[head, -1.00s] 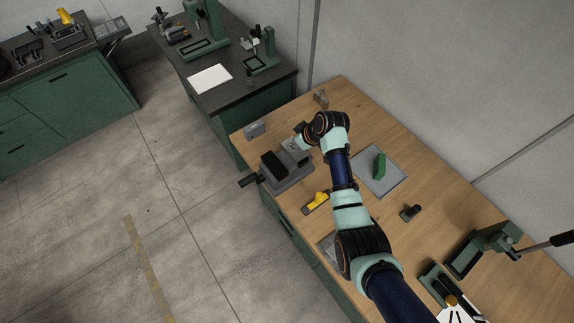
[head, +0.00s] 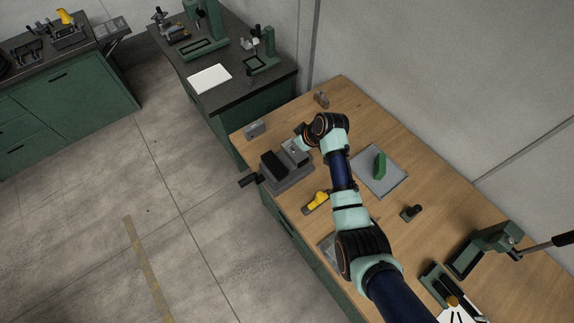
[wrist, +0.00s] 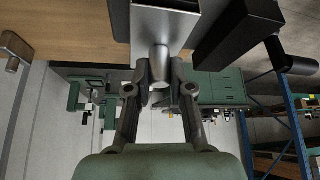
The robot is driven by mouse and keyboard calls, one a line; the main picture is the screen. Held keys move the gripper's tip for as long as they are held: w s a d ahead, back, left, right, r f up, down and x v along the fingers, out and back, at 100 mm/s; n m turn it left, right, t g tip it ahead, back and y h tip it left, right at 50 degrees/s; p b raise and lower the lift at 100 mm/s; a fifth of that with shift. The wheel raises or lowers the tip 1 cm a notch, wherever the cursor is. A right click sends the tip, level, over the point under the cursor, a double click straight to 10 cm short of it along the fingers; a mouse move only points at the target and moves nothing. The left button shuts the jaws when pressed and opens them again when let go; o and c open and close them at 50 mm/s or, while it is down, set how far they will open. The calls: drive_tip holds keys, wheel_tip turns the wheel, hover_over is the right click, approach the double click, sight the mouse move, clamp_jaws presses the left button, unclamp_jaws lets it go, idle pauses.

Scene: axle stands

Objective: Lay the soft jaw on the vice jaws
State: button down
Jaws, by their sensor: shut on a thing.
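The vice (head: 289,180) stands at the table's left edge, with a dark block (head: 274,164) on its near side. The soft jaw (head: 293,152), a silver-grey block, shows at the vice's far side, partly hidden by my wrist. In the wrist view, the soft jaw (wrist: 165,22) is held by its round stub. My gripper (wrist: 160,82) is shut on that stub; in the head view the fingers are mostly hidden. The vice's dark part (wrist: 238,38) is close beside the soft jaw in the wrist view. I cannot tell whether the soft jaw touches the vice.
Grey blocks (head: 255,129) and (head: 321,99) stand at the table's far end. A yellow-handled tool (head: 316,202) lies near the vice. A grey plate (head: 388,181) bears a green piece (head: 379,165). A green press (head: 486,246) stands at the near right.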

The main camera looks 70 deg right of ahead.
drive_tip(key=shift+f, duration=0.1)
drive_tip(key=c, duration=0.6)
unclamp_jaws()
drive_tip(key=shift+c, duration=0.2)
drive_tip(key=v, duration=1.2)
